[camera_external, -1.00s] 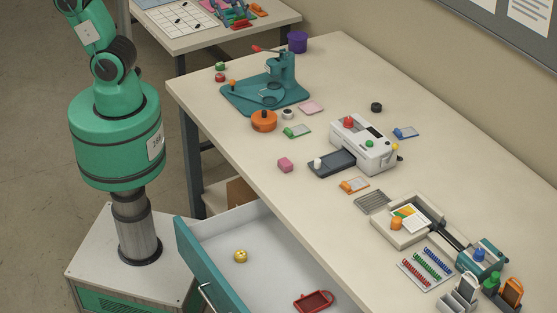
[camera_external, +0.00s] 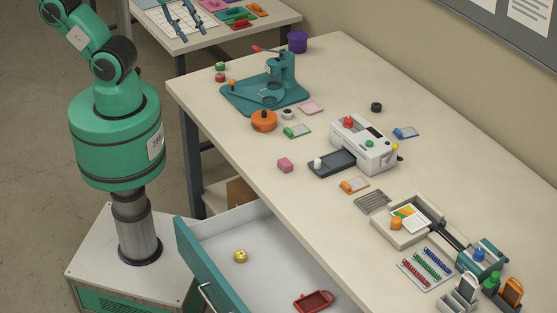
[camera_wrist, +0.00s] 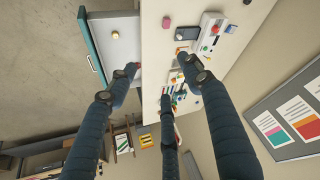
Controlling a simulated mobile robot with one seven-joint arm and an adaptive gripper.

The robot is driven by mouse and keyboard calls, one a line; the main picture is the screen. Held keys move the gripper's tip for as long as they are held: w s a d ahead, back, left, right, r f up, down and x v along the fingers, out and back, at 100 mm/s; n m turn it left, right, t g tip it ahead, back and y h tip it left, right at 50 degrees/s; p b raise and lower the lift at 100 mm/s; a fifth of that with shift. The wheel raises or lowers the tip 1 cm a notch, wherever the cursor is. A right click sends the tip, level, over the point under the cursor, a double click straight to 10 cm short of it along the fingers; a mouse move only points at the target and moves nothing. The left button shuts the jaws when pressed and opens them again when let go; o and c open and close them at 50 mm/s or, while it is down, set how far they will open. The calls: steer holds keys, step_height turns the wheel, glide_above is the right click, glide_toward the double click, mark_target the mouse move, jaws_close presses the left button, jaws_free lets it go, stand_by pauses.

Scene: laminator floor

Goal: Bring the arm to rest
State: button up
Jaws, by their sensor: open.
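My gripper (camera_external: 188,24) shows at the top edge of the external view, in front of the back table with its white grid sheet. Only its dark blue fingers show there; the rest of it is out of frame. In the wrist view my gripper (camera_wrist: 160,76) has its dark fingers spread wide, with nothing between them. It is open and empty. The long workbench (camera_external: 330,75) and the open drawer (camera_external: 215,232) lie beyond the fingers in the wrist view. I see no contact with them.
A yellow knob-like piece (camera_external: 240,256) and a red tray (camera_external: 314,301) lie in the drawer. The teal press (camera_external: 280,80), orange disc (camera_external: 264,121) and white laminator (camera_external: 365,143) stand on the bench. A purple cup (camera_external: 297,42) stands at its far end.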

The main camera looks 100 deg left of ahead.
step_height(320, 180, down, 5)
steer(key=b, duration=0.5)
